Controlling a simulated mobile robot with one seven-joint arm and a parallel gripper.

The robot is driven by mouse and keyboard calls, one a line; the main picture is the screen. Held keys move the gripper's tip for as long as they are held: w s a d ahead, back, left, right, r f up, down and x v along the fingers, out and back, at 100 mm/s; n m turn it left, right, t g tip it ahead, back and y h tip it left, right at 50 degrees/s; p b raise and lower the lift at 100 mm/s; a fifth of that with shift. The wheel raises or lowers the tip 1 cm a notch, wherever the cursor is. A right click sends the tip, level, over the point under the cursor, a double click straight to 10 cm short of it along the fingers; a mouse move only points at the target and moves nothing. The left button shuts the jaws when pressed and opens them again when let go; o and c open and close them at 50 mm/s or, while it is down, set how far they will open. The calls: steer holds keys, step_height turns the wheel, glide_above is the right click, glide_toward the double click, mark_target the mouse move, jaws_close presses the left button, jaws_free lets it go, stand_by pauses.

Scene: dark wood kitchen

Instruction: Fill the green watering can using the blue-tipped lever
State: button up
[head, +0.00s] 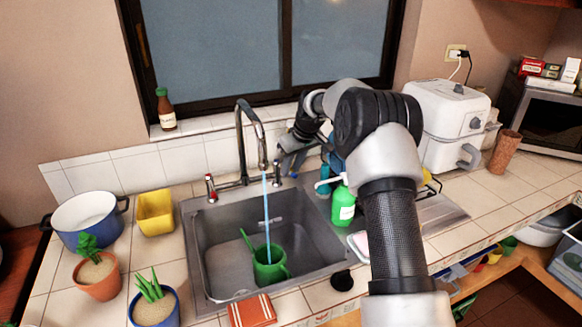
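The green watering can (269,268) stands in the grey sink (208,250) under the faucet, its spout pointing up to the left. A blue-white stream of water (266,215) runs from the faucet (242,140) down into the can. The water level inside the can is not clear. A lever (277,174) stands right of the faucet base; a bluish tip near it is too small to make out surely. A red-tipped lever (210,186) stands on the left. My gripper (287,160) is beside the right lever, small and dark; whether its fingers are open or touching is unclear.
A green bottle (343,206) and a blue bottle (323,180) stand right of the sink, near my arm. A yellow container (154,212), a blue pot (85,220) and two potted plants are on the left. A brown bottle (165,110) stands on the sill.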

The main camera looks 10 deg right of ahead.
steer(key=shift+r, duration=0.1)
steer(key=v, duration=1.7)
steer(key=shift+s+d, duration=0.1)
steer(key=shift+d, duration=0.05)
stand_by(4.3)
